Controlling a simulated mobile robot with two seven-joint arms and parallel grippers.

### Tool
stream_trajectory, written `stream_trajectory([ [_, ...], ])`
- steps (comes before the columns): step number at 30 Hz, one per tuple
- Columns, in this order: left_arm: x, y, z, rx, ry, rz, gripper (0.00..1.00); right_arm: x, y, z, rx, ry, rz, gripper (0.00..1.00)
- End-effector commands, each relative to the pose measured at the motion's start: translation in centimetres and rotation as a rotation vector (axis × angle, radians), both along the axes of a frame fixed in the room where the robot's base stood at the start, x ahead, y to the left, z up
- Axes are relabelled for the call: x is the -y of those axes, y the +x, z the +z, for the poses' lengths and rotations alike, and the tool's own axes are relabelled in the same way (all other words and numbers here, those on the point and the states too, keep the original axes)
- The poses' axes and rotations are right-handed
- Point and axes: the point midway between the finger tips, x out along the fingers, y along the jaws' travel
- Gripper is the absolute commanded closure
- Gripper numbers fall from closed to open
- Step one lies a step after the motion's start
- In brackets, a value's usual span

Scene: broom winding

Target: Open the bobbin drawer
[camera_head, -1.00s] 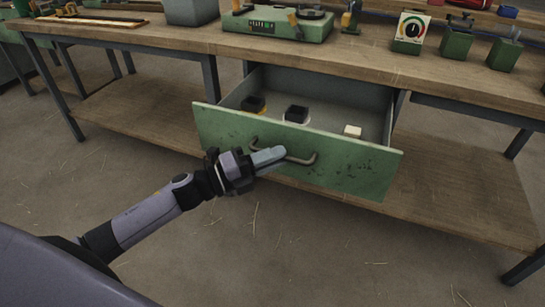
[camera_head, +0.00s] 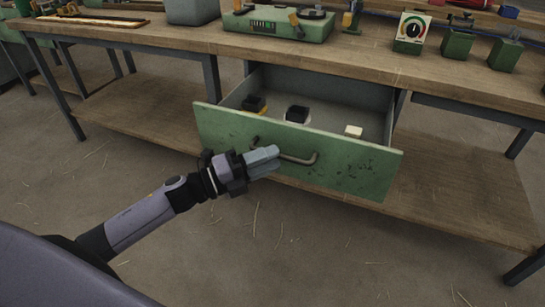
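The bobbin drawer (camera_head: 350,172) has a worn green front with a bent metal handle (camera_head: 300,159). It is pulled well out from under the workbench, and its inside shows. In it lie a dark bobbin with yellow (camera_head: 254,104), a dark bobbin with white (camera_head: 297,114) and a small cream block (camera_head: 353,131). My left gripper (camera_head: 264,161) is in front of the drawer, at the left end of the handle. Its fingers look close together, but I cannot tell whether they touch the handle or hold it. My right gripper is not in view.
The wooden workbench (camera_head: 180,38) carries a green machine (camera_head: 278,24), a dial gauge (camera_head: 411,30) and green blocks (camera_head: 457,43). A lower wooden shelf (camera_head: 140,108) runs beneath it. The floor in front is clear apart from scattered straw.

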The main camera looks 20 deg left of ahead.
Motion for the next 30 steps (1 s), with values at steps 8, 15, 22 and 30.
stream_trajectory([
  [8, -2.8, -2.8, -0.6, -0.004, 0.001, 0.000, 0.62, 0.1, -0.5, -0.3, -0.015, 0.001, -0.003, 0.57],
  [15, -3.9, -3.8, -0.7, -0.001, -0.001, 0.000, 0.62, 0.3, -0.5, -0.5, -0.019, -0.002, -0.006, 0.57],
  [22, -4.0, -3.9, -0.7, -0.001, -0.001, 0.000, 0.62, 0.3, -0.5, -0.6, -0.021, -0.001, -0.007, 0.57],
  [30, -4.0, -3.9, -0.7, -0.001, -0.001, 0.001, 0.62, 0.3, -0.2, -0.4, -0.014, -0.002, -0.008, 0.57],
])
